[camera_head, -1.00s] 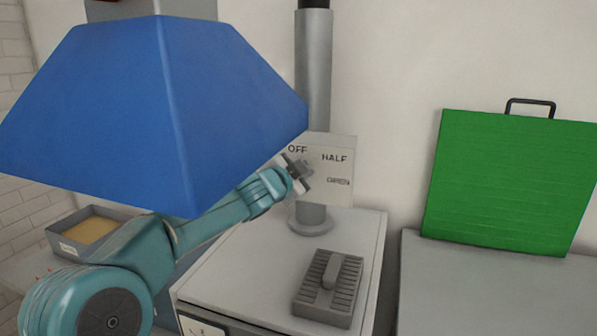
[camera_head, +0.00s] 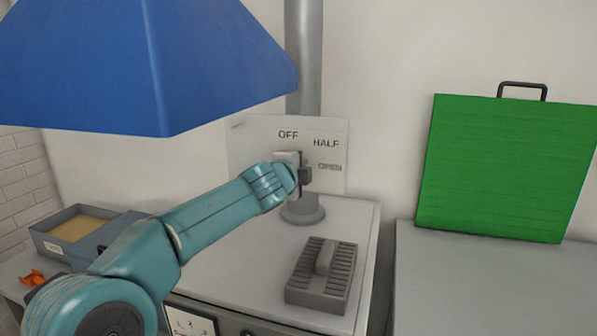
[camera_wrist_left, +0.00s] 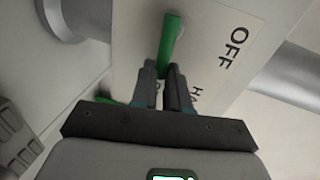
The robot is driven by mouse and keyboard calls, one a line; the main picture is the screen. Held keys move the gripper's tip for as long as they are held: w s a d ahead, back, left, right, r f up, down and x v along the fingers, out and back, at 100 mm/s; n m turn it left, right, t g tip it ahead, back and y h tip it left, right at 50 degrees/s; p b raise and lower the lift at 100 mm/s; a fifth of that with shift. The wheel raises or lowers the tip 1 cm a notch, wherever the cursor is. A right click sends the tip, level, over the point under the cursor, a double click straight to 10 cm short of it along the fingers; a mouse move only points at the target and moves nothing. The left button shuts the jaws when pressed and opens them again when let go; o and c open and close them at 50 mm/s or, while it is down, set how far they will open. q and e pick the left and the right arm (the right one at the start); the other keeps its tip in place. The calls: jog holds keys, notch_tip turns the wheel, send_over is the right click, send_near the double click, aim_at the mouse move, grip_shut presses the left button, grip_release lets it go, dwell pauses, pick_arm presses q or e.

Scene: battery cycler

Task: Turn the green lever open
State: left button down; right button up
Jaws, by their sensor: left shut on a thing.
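The green lever (camera_wrist_left: 170,42) shows in the left wrist view as a straight green bar on a pale plate (camera_wrist_left: 215,75). My left gripper (camera_wrist_left: 165,72) is shut on the lever's free end, one finger on each side. In the head view the plate (camera_head: 325,160) reads OFF, HALF and OPEN, and my left gripper (camera_head: 303,173) is against its front, below OFF and left of OPEN. The lever itself is hidden there behind the gripper. My right gripper is not in view.
A big blue hood (camera_head: 140,70) hangs above my left arm. A grey pipe (camera_head: 304,60) rises behind the plate. A grey slotted block (camera_head: 322,275) sits on the bench. A green ribbed panel (camera_head: 510,165) with a handle stands at right, over a bare grey top (camera_head: 470,280).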

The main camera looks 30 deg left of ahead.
pick_arm(q)
jog(key=shift+f+m, duration=0.2)
jog(key=shift+m, duration=0.1)
dwell(0.4)
jog(key=c, duration=1.1)
grip_release()
jog(key=b+v, duration=0.3)
jog(key=v, duration=1.3)
jog(key=shift+s+d, duration=0.1)
jog(key=shift+s, duration=0.05)
